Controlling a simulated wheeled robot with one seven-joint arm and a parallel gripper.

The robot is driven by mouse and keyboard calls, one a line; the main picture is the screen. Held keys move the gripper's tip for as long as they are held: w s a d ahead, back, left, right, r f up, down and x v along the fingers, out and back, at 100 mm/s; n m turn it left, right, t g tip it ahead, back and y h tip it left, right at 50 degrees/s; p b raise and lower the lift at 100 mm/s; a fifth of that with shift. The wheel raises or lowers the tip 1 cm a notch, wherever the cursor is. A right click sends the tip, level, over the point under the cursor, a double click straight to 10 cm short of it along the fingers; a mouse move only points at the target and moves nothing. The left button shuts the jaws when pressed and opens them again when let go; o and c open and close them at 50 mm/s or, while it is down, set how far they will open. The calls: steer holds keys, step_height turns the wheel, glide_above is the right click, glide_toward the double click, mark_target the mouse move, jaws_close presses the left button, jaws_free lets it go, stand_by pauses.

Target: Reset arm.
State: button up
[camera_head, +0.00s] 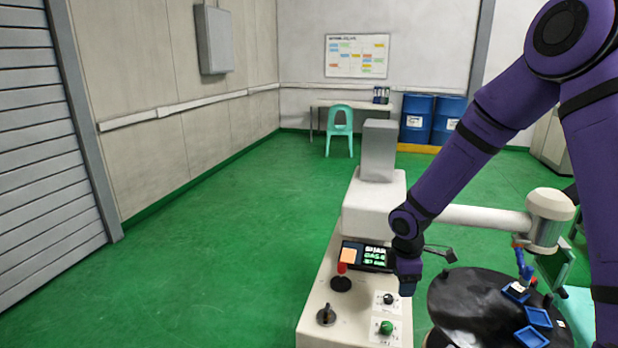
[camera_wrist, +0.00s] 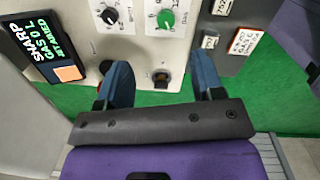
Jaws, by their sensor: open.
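My purple arm reaches down from the upper right in the head view. My gripper (camera_head: 408,286) hangs just above the cream machine's control panel (camera_head: 350,322). In the wrist view my gripper (camera_wrist: 160,74) is open, its two blue-grey fingers apart with nothing held between them. Beyond the fingers are a black dial (camera_wrist: 110,15), a green knob (camera_wrist: 166,18) and a small dark knob (camera_wrist: 161,79) on the panel. I cannot tell whether a finger touches the panel.
A display (camera_head: 368,255), a red-topped lever (camera_head: 341,269) and a black rotary switch (camera_head: 326,316) are close by. A round black table (camera_head: 465,300) with blue trays (camera_head: 538,317) is at right, below a white horizontal arm (camera_head: 485,218). Green floor at left is clear.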

steer(key=s+d+r+m+t, duration=0.1)
steer(key=s+d+r+m, duration=0.2)
steer(key=r, duration=0.5)
steer(key=s+r+m+h, duration=0.1)
steer(key=s+r+m, duration=0.25)
steer(key=r, duration=0.35)
steer(key=s+d+r+m+t, duration=0.1)
steer(key=s+d+r+m, duration=0.15)
steer(key=s+r, duration=0.4)
steer(key=s+r+m+t+y, duration=0.1)
steer(key=s+r+m, duration=0.7)
steer(key=s, duration=0.8)
steer(key=shift+a+r+t+y, duration=0.2)
steer(key=shift+r+t+y, duration=0.2)
steer(key=shift+r+t, duration=0.65)
steer(key=shift+w+r+g, duration=0.1)
steer(key=shift+r+g, duration=0.1)
steer(key=shift+g, duration=0.05)
